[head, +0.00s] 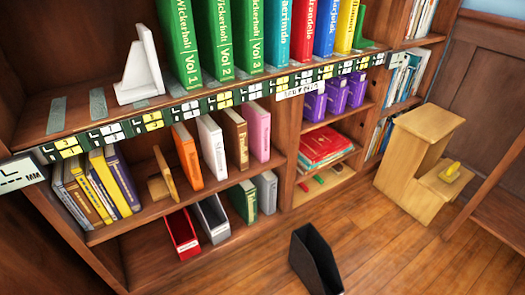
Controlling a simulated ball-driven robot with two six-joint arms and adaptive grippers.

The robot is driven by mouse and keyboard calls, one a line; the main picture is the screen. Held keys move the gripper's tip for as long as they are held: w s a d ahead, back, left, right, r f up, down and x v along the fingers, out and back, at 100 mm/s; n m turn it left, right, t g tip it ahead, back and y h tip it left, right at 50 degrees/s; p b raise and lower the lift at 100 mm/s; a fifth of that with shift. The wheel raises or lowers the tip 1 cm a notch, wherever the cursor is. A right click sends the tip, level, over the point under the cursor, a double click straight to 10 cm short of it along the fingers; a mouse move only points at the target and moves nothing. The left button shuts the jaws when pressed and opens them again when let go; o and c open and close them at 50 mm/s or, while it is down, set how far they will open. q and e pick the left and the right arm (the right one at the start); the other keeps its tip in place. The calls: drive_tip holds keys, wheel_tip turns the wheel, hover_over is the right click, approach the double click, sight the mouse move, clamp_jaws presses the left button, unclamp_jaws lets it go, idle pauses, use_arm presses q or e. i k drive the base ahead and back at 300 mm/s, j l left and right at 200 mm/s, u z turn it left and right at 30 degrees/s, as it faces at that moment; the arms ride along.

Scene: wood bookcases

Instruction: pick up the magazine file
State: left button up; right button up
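A dark grey magazine file (316,262) stands on the wooden floor in front of the bookcase, at the bottom middle of the head view. Its slanted open top faces up, and its lower end is partly cut off by the frame edge. A red magazine file (182,234) and a grey one (212,218) stand side by side on the bottom level of the bookcase. Neither of my grippers shows in the head view.
The wood bookcase (140,205) fills the left and middle, with books on its shelves and a white bookend (141,68) above. Floor around the dark file is clear.

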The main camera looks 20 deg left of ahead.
sight(311, 257)
drive_tip(key=k+j+u, duration=0.1)
drive_tip(key=k+u, duration=0.2)
drive_tip(key=k, duration=0.15)
drive_tip(key=k+j+u, duration=0.25)
drive_tip(key=k, duration=0.15)
drive_tip(key=l, duration=0.1)
